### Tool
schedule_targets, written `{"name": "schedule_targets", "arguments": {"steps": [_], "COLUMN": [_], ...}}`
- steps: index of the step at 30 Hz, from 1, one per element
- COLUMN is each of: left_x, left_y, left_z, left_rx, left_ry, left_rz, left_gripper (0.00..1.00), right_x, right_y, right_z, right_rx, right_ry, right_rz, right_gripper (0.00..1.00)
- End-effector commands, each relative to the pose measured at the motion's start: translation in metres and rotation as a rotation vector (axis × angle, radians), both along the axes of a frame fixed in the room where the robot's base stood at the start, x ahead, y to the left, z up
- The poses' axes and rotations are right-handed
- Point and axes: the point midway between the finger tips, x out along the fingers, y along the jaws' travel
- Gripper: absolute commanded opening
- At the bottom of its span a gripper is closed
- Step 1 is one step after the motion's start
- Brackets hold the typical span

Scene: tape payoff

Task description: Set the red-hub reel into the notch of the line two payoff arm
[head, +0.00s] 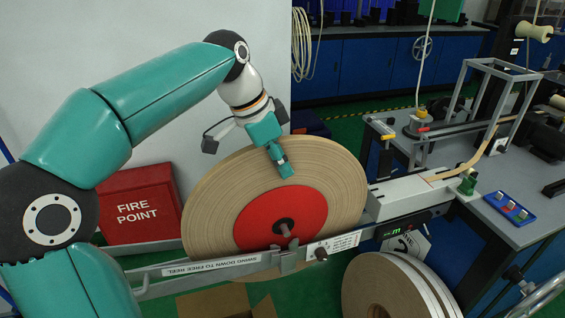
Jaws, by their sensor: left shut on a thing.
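The red-hub reel (220,193) stands upright, a wide roll of tan tape around a red hub (257,213). A dark spindle end (284,227) sticks out of its hub. My left gripper (285,170) is shut on the reel at its upper part, above the hub; the exact grip is hard to see. The payoff arm (228,268) is a metal bar crossing in front of the reel's lower part. Its bracket (288,262) is just below the spindle end. I cannot tell whether the spindle sits in the notch. My right gripper is out of view.
A grey machine table (513,232) with a white housing (410,195) stands right of the reel. Other tape reels (385,290) lean below the bar. A cardboard box (225,302) and a red fire point box (138,207) are at the lower left.

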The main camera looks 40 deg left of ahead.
Motion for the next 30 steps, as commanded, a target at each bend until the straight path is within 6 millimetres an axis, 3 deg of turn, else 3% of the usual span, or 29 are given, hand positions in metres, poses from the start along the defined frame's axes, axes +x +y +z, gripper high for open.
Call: {"name": "schedule_targets", "arguments": {"steps": [18,30], "left_x": [0.0,0.0], "left_y": [0.0,0.0], "left_z": [-0.016,-0.017], "left_rx": [0.0,0.0], "left_ry": [-0.01,-0.011], "left_rz": [0.002,0.002], "left_gripper": [0.0,0.0], "right_x": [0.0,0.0], "right_y": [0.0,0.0], "right_z": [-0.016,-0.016], "right_rx": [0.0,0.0], "right_ry": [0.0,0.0], "right_rz": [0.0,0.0], "right_gripper": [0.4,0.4]}}
